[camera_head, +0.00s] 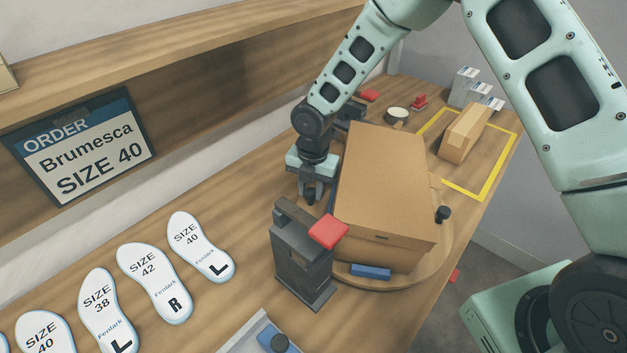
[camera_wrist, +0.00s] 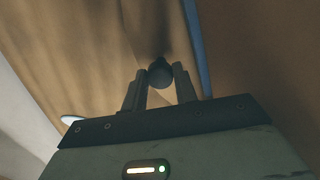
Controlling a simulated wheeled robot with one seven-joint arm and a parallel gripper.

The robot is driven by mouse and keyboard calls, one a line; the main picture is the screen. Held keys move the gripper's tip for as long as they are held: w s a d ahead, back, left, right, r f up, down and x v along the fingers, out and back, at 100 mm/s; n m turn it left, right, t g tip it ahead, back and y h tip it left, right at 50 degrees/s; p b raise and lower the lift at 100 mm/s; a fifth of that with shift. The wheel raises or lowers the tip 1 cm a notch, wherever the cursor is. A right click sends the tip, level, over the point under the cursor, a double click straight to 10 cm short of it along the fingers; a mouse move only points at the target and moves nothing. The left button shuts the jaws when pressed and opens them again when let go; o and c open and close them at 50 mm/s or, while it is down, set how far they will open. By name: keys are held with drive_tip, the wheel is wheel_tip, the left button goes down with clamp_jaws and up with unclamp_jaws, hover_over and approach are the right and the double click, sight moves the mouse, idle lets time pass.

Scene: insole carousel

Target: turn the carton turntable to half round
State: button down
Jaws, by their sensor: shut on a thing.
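The carton turntable (camera_head: 436,262) is a round wooden disc on the bench. A large closed brown carton (camera_head: 380,180) stands on it and hides most of the disc. A dark knob (camera_head: 443,214) stands up at the disc's right edge, and a blue block (camera_head: 370,271) is at its front. My gripper (camera_head: 312,198) is low at the carton's left side, pointing down. In the wrist view it is shut on another dark round knob (camera_wrist: 160,72). The carton's side (camera_wrist: 255,60) is close on the right there.
A dark grey stand with a red top (camera_head: 328,232) is close in front of my gripper. Several white insoles (camera_head: 155,280) lie at the left. A long carton (camera_head: 464,133) lies in a yellow outline at the back right. Tape (camera_head: 396,115) and small red items are behind.

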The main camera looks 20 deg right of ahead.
drive_tip(key=shift+s+a+r+n+p, duration=0.15)
drive_tip(key=shift+s+a+n, duration=0.1)
drive_tip(key=shift+s+n, duration=0.4)
drive_tip(key=shift+s+a+f+n+p, duration=0.1)
drive_tip(key=shift+s+a+n+p, duration=0.15)
drive_tip(key=shift+s+n, duration=0.45)
drive_tip(key=shift+s+a+r+n+p, duration=0.1)
drive_tip(key=shift+s+a+n, duration=0.2)
drive_tip(key=shift+s, duration=0.6)
drive_tip(key=shift+s+n+p, duration=0.4)
drive_tip(key=shift+s+n, duration=1.15)
drive_tip(key=shift+s, duration=0.45)
drive_tip(key=c, duration=1.1)
unclamp_jaws()
drive_tip(key=shift+s, duration=0.1)
wheel_tip(320, 180, up, 17)
drive_tip(key=shift+d, duration=0.45)
drive_tip(key=shift+r, duration=0.1)
